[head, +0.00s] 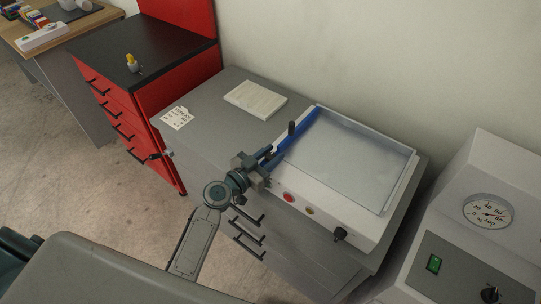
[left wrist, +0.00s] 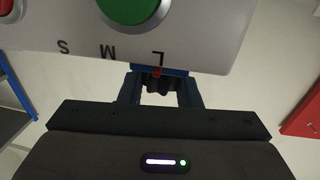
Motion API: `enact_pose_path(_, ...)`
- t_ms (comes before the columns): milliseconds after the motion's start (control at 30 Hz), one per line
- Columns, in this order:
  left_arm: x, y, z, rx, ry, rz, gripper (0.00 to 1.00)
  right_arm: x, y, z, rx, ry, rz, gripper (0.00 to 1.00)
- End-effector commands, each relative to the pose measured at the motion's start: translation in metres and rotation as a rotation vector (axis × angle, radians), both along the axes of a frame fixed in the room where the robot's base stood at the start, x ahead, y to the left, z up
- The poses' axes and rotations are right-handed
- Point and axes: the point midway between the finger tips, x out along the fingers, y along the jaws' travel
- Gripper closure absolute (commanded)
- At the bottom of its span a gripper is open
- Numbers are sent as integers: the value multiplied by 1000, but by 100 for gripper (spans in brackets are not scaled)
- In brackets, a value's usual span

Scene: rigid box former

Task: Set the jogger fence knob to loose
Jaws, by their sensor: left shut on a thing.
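The jogger (head: 350,160) is a white machine with a shallow grey tray and a blue fence (head: 299,136) along its left side. A black upright handle (head: 291,128) stands by the fence. My left gripper (head: 268,161) is at the fence's near end, over the front left corner. In the left wrist view, its fingers are shut on a dark ribbed knob (left wrist: 158,86) with a red mark, just beside the letter L on the white panel (left wrist: 205,45). My right gripper is not in view.
The jogger front has a red button (head: 289,197), an amber button (head: 310,210) and a black dial (head: 341,234). A paper stack (head: 255,99) and a card (head: 176,118) lie on the grey cabinet. A gauge machine (head: 480,215) stands right; a red drawer unit (head: 182,90) stands left.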

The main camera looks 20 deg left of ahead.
Motion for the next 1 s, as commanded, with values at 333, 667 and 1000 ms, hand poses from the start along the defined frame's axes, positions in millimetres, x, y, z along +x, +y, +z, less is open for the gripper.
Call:
enact_pose_path(333,-1,-1,2,-3,2,249,93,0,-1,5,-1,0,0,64)
enact_pose_path(667,0,-1,1,0,1,405,93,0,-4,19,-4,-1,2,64)
enact_pose_path(1000,0,0,0,1,0,454,93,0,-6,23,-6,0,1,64)
